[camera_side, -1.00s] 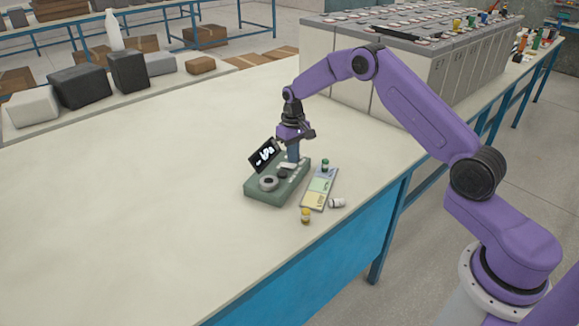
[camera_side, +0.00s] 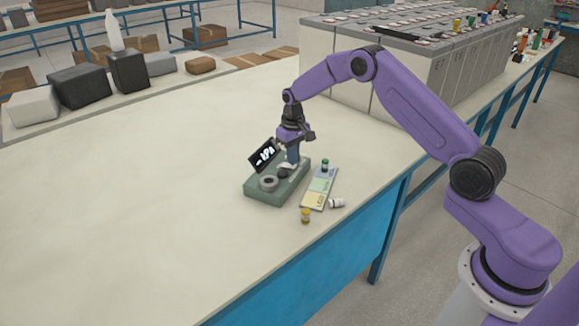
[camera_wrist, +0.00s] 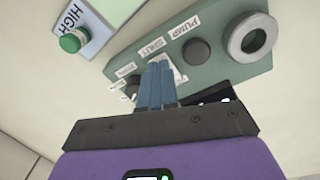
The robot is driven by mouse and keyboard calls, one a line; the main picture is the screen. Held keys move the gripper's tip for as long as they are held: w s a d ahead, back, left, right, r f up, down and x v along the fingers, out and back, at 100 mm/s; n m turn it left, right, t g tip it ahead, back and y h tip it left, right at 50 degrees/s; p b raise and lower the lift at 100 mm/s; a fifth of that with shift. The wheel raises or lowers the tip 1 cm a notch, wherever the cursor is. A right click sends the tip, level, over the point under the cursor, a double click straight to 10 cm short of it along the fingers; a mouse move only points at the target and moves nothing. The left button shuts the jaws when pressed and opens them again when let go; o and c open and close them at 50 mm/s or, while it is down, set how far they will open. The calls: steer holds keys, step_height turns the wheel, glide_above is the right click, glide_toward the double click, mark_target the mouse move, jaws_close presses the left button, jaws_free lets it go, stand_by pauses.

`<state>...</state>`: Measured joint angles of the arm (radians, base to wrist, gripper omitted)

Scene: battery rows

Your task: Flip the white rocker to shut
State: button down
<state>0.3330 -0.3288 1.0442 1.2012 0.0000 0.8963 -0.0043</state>
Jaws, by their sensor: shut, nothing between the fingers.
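The white rocker (camera_wrist: 180,71) sits on a green control box (camera_side: 262,195). In the wrist view my fingers hide much of it, so which way it is tipped cannot be told. The green panel (camera_wrist: 220,65) carries upside-down labels, one reading PUMP (camera_wrist: 185,27) and one that seems to read SHUT (camera_wrist: 150,50). My gripper (camera_wrist: 161,66) has its blue fingers together and empty, over the rocker's edge. In the side view my gripper (camera_side: 292,162) points down at the box beside the rocker; contact cannot be told for sure.
The box also has a dark knob (camera_wrist: 197,52), a grey ring (camera_wrist: 252,38) and a tilted black display (camera_side: 264,155). A coloured card (camera_side: 319,188) bears a green-capped vial (camera_side: 325,166). A white vial (camera_side: 337,203) and a yellow vial (camera_side: 306,215) are near.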

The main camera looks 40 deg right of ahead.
steer(key=shift+f, duration=0.7)
stand_by(0.4)
steer(key=shift+r, duration=3.55)
